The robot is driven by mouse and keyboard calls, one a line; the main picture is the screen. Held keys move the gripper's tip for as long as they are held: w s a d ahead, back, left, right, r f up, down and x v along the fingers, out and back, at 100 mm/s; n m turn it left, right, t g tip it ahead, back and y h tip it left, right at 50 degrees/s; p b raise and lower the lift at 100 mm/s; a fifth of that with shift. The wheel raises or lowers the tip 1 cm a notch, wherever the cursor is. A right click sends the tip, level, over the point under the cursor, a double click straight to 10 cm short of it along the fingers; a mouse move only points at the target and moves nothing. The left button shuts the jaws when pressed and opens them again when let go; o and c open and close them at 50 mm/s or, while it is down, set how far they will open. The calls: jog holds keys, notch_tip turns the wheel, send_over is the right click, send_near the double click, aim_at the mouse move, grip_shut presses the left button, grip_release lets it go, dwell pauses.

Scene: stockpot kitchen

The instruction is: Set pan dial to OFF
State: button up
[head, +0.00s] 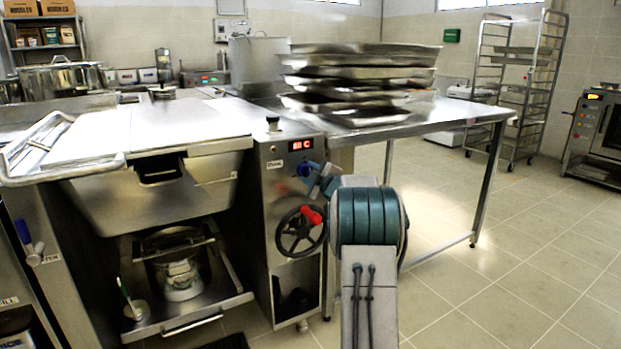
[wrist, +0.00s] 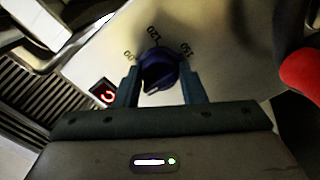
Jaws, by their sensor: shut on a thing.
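The pan dial (wrist: 160,70) is a dark blue knob on the steel control panel (wrist: 210,45). My arm hides part of the panel. An OFF mark cannot be made out.
A black handwheel with a red handle (head: 312,215) sits just below the dial; the handle also shows at right in the wrist view (wrist: 302,77). The tilting pan (head: 150,190) stands left. A steel table (head: 450,118) with stacked trays (head: 360,85) stands behind. Floor at right is clear.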

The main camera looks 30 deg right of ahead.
jog(key=shift+n, duration=0.3)
jog(key=o, duration=1)
jog(key=s+p, duration=0.2)
jog(key=s, duration=1.2)
jog(key=shift+p, duration=0.3)
jog(key=shift+w, duration=0.1)
